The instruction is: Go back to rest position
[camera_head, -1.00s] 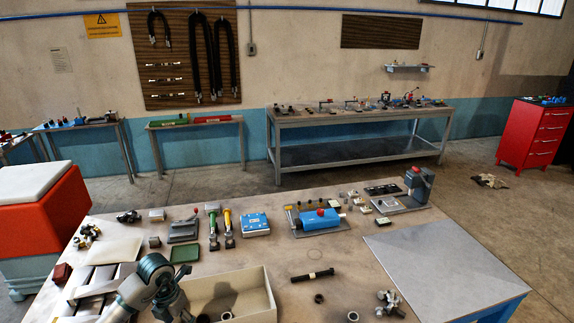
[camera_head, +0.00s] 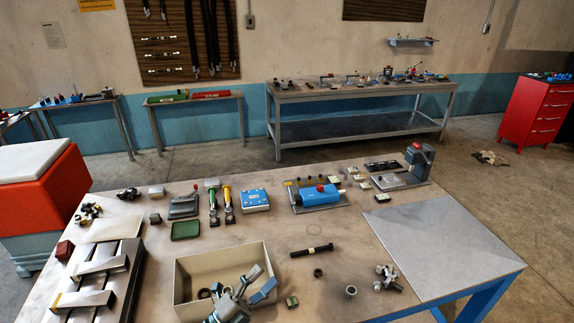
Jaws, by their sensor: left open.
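My left gripper (camera_head: 259,282) shows at the bottom of the head view, in front of the beige open box (camera_head: 222,258). Its two grey and blue fingers are spread apart, with nothing seen between them. It overlaps the box's front right part in the picture; its height above the box cannot be told. Small dark ring-like parts (camera_head: 205,293) lie in the box, partly hidden. My right gripper is not in view.
A black bolt (camera_head: 311,251), rings and a metal fitting (camera_head: 388,277) lie right of the box. Metal bars on a rack (camera_head: 98,277) stand left. Tools and a blue device (camera_head: 318,196) line the back. A grey plate (camera_head: 440,245) at right is bare.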

